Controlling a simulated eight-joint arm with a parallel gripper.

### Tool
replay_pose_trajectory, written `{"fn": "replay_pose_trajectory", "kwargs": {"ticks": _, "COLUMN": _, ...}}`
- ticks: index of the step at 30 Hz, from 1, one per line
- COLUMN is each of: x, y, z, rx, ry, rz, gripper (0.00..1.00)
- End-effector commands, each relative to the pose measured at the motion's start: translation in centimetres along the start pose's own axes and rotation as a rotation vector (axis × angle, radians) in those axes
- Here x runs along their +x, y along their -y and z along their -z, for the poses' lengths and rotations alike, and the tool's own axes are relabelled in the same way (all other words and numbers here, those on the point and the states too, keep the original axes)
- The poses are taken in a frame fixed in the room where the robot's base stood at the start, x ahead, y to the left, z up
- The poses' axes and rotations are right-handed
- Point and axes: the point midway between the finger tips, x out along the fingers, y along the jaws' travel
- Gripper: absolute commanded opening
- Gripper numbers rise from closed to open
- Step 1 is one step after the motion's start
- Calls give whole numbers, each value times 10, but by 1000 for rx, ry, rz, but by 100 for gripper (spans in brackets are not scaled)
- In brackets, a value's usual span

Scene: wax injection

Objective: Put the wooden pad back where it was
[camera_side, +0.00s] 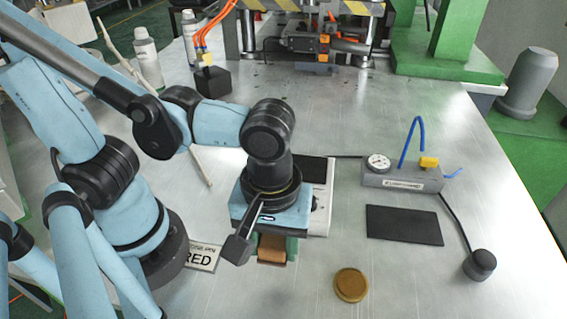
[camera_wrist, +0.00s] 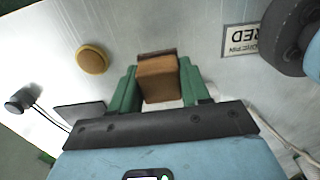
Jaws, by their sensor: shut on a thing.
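The wooden pad (camera_wrist: 158,80) is a brown block held between the two green fingers of my gripper (camera_wrist: 159,88) in the wrist view. In the side view the pad (camera_side: 271,248) shows just below my gripper (camera_side: 275,247), near the front middle of the table. My gripper is shut on it, with one finger on each side. I cannot tell whether the pad touches the table. Its rear part is hidden by the gripper body.
A round brass-coloured disc (camera_side: 351,285) lies right of the pad. A black mat (camera_side: 404,225) and a grey gauge block (camera_side: 401,178) are farther right. A white device (camera_side: 318,195) stands just behind my gripper. A "RED" label (camera_side: 203,257) lies left. Bare table surrounds the disc.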

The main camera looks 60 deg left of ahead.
Motion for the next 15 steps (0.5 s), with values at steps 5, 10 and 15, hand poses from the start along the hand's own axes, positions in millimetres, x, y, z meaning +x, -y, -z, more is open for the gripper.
{"fn": "replay_pose_trajectory", "kwargs": {"ticks": 5, "x": 12, "y": 0, "z": -3, "rx": 8, "ry": 0, "rz": 0, "gripper": 0}}
{"fn": "replay_pose_trajectory", "kwargs": {"ticks": 10, "x": 31, "y": 1, "z": -3, "rx": 7, "ry": 0, "rz": 0, "gripper": 0}}
{"fn": "replay_pose_trajectory", "kwargs": {"ticks": 15, "x": 42, "y": 0, "z": -3, "rx": 7, "ry": 0, "rz": 0, "gripper": 0}}
